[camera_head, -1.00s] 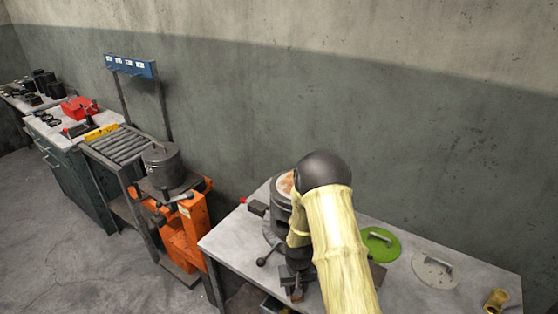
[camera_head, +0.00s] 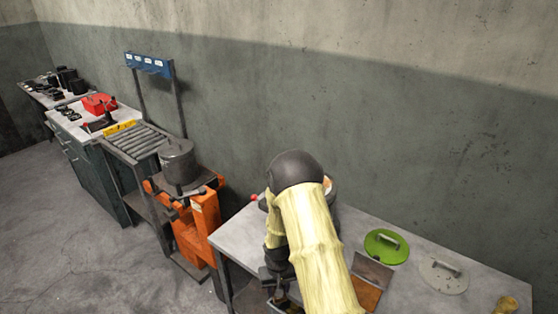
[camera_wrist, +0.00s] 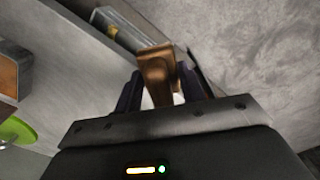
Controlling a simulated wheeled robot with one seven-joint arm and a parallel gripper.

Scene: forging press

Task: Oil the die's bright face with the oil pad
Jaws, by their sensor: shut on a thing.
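My gripper (camera_wrist: 160,88) is shut on a brown, wood-like handle (camera_wrist: 157,68), which looks like the oil pad's. The pad's working face is hidden. In the head view my gripper (camera_head: 278,290) is low at the front edge of the grey table, with my arm covering much of it. A round grey die-like body (camera_head: 329,186) with a tan top stands on the table behind my arm, mostly hidden. I cannot tell whether its visible top is the bright face. The held thing is apart from it.
A green disc (camera_head: 386,247) and a grey disc (camera_head: 443,275) with handles lie on the table, beside an orange-brown block (camera_head: 366,294) and a brass piece (camera_head: 506,305). An orange stand (camera_head: 205,225) carries a grey cylinder (camera_head: 178,162) at left. Open floor lies front left.

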